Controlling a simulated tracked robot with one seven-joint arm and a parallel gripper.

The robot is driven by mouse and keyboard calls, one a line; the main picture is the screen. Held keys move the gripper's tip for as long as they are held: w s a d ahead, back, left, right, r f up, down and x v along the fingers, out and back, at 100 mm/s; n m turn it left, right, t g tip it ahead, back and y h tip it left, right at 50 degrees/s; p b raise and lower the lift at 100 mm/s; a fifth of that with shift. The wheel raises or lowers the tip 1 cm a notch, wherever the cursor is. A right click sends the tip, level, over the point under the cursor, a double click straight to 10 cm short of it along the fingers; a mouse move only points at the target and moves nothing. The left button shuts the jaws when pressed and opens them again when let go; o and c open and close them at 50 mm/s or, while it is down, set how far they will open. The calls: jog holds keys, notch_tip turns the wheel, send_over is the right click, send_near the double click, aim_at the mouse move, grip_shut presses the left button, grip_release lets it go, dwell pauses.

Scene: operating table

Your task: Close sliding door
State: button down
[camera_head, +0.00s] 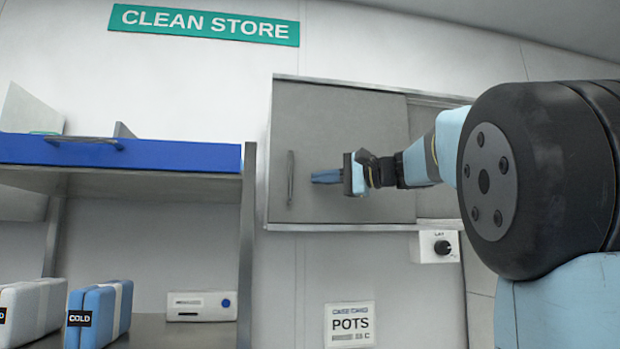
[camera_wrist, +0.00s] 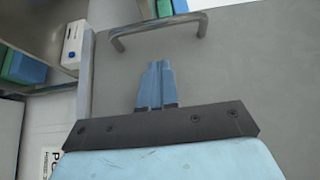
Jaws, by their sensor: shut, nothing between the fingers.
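A grey sliding door panel (camera_head: 355,112) with a metal bar handle (camera_head: 290,178) fronts the wall cabinet. The handle sits upright near the panel's left edge. A second panel (camera_head: 431,118) shows partly at the right, behind my arm. My gripper (camera_head: 315,177) is in front of the door, to the right of the handle, with its fingers pointing left towards it. In the wrist view the closed blue fingers (camera_wrist: 156,70) hold nothing and are a little short of the handle (camera_wrist: 158,30). They appear apart from it. Their distance to the door panel (camera_wrist: 235,75) is hard to tell.
A metal cabinet frame (camera_head: 345,227) surrounds the doors. A dial box (camera_head: 439,246) hangs below at the right. At the left stands a shelf unit with a blue-fronted drawer (camera_head: 130,153) and boxes (camera_head: 100,312).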

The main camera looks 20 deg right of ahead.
jog(key=v, duration=1)
jog(key=s+a+f+n+g+h, duration=0.1)
jog(key=s+a+f+g+h, duration=0.2)
jog(key=f, duration=0.8)
jog(key=s+a+f+g+h, duration=0.1)
jog(key=s+a+f+h, duration=0.4)
jog(key=f, duration=0.6)
jog(key=s+f+n+h, duration=0.3)
jog(key=s+f, duration=0.2)
jog(key=f, duration=0.5)
jog(key=s+d+f+n+g+h, duration=0.1)
jog(key=s+f+n+h, duration=0.2)
jog(key=s+f, duration=0.3)
jog(key=shift+s+f+n, duration=0.25)
jog(key=shift+f+n, duration=0.15)
jog(key=shift+f, duration=2.25)
jog(key=c, duration=1.8)
grip_release()
jog(key=shift+d, duration=0.15)
